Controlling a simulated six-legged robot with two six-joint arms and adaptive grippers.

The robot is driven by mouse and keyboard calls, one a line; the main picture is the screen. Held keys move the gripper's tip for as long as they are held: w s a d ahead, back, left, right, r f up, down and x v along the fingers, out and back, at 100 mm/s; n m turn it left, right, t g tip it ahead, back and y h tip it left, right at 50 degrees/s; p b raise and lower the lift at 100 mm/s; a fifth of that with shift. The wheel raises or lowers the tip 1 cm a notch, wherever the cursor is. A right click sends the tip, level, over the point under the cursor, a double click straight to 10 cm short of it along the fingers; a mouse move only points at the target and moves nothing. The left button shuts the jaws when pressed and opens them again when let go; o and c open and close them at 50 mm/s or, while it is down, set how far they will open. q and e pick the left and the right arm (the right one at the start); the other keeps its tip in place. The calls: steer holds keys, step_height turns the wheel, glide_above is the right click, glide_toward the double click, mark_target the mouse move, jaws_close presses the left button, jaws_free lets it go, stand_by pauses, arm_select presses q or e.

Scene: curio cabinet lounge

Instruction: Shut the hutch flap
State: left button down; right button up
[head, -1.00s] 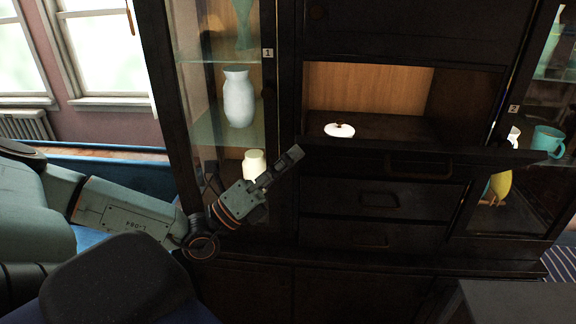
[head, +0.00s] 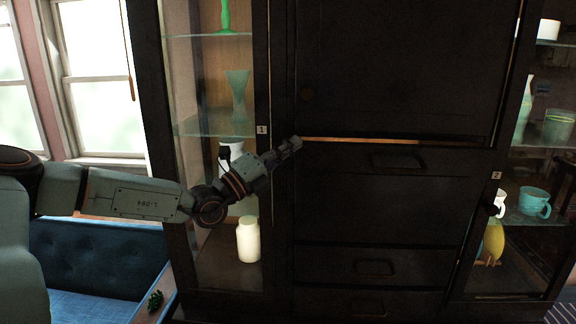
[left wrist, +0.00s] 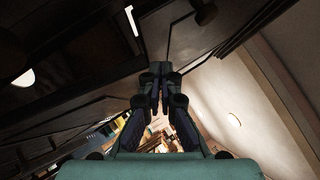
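The hutch flap (head: 375,190) is a dark wood panel with a handle (head: 396,161), in the middle of the cabinet in the head view. It stands nearly upright, and a narrow lit gap (head: 360,140) shows along its top edge. My left gripper (head: 296,143) is at the flap's upper left corner, with its fingers together and nothing seen between them. I cannot tell whether it touches the flap. In the left wrist view the fingers (left wrist: 160,70) meet in front of dark wood. The inside of the hutch is hidden. My right gripper is not in view.
Glass display sections flank the flap. The left one holds a cream jar (head: 248,240) and a green vase (head: 237,97); the right one holds a teal mug (head: 535,202) and a yellow bird figure (head: 493,243). A drawer (head: 375,268) is below. A blue sofa (head: 85,255) stands at lower left.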

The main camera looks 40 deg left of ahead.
arm_select(q)
steer(key=shift+w+a+n+y, duration=0.3)
steer(key=shift+w+a, duration=0.1)
steer(key=shift+w, duration=0.15)
stand_by(0.4)
